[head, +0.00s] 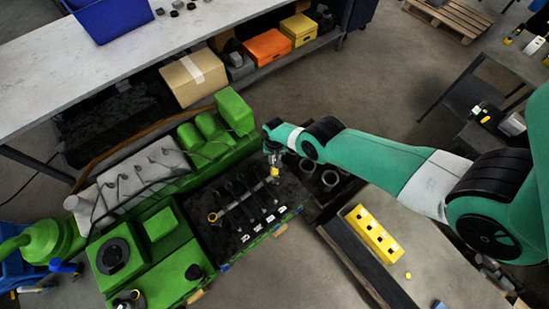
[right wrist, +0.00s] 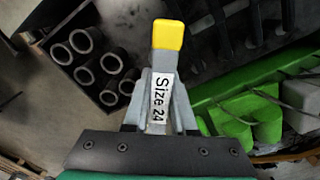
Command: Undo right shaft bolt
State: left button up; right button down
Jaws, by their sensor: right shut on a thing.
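My right gripper (head: 272,152) is over the right end of the rocker shaft (head: 243,203) on the green engine (head: 175,225). It is shut on a grey tool (right wrist: 160,82) labelled "Size 24" with a yellow tip, which also shows in the right wrist view between the fingers (right wrist: 160,90). In the head view the yellow tip is close to the shaft's right end; I cannot tell whether it touches a bolt. The right shaft bolt is not distinguishable there. A yellow ring (head: 213,217) shows at the shaft's left end. My left gripper is not in view.
A yellow holed block (head: 360,222) sits on the bench at the right. Several dark hollow cylinders (head: 328,180) stand beside the engine. A long workbench (head: 190,45) runs behind, with a cardboard box (head: 190,82) and coloured boxes on its lower shelf.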

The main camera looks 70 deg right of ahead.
jog(key=m, duration=0.3)
jog(key=shift+m, duration=0.4)
jog(key=m, duration=0.4)
jog(key=shift+m, duration=0.3)
jog(key=m, duration=0.4)
jog(key=shift+m, duration=0.3)
jog(key=m, duration=0.4)
